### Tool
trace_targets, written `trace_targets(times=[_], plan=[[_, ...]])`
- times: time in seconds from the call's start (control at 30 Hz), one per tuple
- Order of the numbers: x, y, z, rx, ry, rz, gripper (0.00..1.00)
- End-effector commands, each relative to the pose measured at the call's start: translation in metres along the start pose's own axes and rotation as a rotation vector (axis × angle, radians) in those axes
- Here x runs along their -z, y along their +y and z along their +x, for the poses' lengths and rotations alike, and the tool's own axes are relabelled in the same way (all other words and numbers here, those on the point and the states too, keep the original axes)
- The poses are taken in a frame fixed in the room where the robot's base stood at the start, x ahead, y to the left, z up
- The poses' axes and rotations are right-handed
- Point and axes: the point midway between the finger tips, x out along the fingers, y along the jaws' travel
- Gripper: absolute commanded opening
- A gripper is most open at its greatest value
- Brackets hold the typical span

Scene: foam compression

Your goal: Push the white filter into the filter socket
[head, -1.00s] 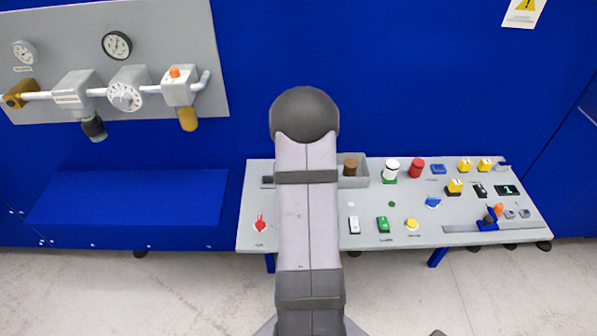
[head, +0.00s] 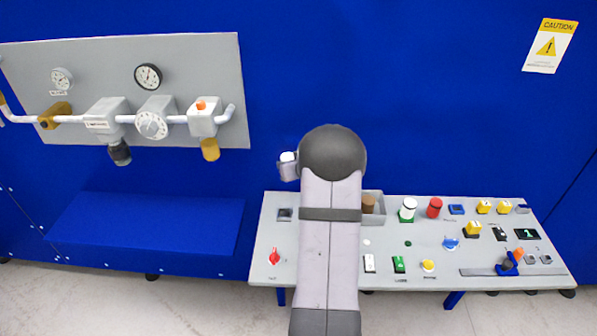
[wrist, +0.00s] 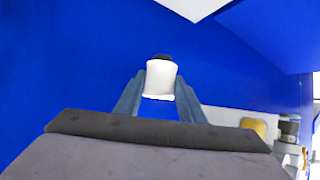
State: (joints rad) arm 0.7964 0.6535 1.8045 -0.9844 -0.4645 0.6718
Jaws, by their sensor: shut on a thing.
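The white filter (wrist: 160,80), a short white cylinder with a dark far end, is between the two grey-blue fingers of my gripper (wrist: 158,98) in the wrist view. The gripper is shut on it and holds it in the air before the blue wall. In the head view my arm hides most of the gripper and filter; a small white and grey part shows left of the arm's dark joint, and I cannot tell whether it is the filter or my wrist. I cannot make out the filter socket for certain in either view.
A grey wall panel (head: 200,75) carries gauges, a pipe and a yellow bowl (head: 210,149); a yellow bowl also shows in the wrist view (wrist: 254,128). A grey console (head: 385,265) holds switches, knobs and a grey tray (head: 376,194). The blue wall (head: 420,90) between is clear.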

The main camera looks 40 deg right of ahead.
Motion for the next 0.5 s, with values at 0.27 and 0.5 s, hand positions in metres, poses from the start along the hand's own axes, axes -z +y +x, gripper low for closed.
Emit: trace_targets(times=[0.27, 0.5], plan=[[0.02, -0.019, 0.003, 0.132, 0.004, -0.085, 0.09], [0.028, -0.037, 0.001, 0.303, 0.004, -0.192, 0.09]])
